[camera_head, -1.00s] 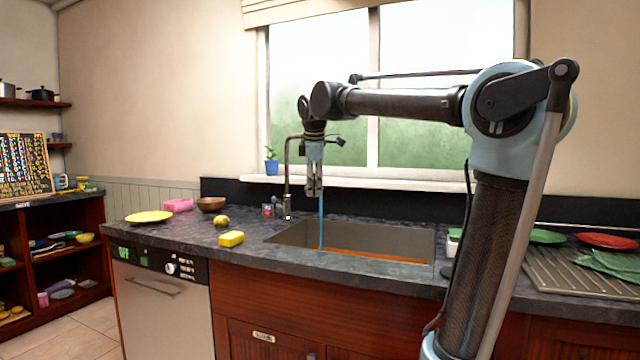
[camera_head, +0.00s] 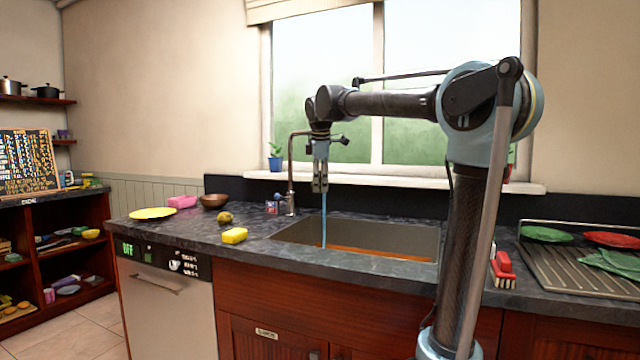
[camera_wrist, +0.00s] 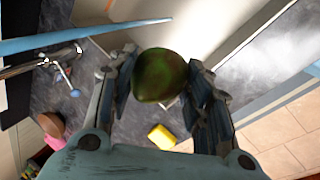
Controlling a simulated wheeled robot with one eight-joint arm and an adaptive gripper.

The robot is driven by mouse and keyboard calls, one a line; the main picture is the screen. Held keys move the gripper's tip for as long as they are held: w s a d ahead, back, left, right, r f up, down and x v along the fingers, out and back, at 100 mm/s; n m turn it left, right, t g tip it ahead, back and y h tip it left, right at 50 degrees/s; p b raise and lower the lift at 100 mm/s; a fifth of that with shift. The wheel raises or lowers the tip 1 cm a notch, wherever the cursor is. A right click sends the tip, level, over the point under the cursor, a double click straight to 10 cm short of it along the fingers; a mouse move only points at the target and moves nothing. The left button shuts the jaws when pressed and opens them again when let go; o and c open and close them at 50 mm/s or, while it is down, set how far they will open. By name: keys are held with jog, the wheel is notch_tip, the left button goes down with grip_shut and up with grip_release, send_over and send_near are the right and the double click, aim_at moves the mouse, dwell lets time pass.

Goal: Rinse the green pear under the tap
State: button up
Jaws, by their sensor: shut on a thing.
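My gripper (camera_head: 320,186) hangs over the sink (camera_head: 425,240), beside the tap (camera_head: 291,172). In the wrist view my gripper (camera_wrist: 160,95) is shut on the green pear (camera_wrist: 160,75), with a finger on each side. The pear is dark green with a brownish patch. In the head view I cannot make the pear out among the fingers. A blue water stream (camera_head: 324,225) falls into the sink below the gripper. In the wrist view the stream (camera_wrist: 85,37) passes beside the pear; I cannot tell whether it touches it.
A yellow sponge (camera_head: 234,236), a yellowish fruit (camera_head: 225,218), a brown bowl (camera_head: 214,201) and a yellow plate (camera_head: 153,213) are on the counter left of the sink. A red brush (camera_head: 503,270) and a drying rack (camera_head: 560,275) with plates are at right.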

jog(key=w+f, duration=0.1)
jog(key=w, duration=0.7)
jog(key=shift+d+f, duration=0.15)
jog(key=shift+f, duration=0.15)
dwell(0.6)
jog(key=shift+d, duration=0.15)
jog(key=shift+d, duration=0.45)
jog(key=shift+a, duration=0.25)
jog(key=shift+a, duration=0.4)
jog(key=shift+d, duration=0.2)
jog(key=shift+d, duration=0.45)
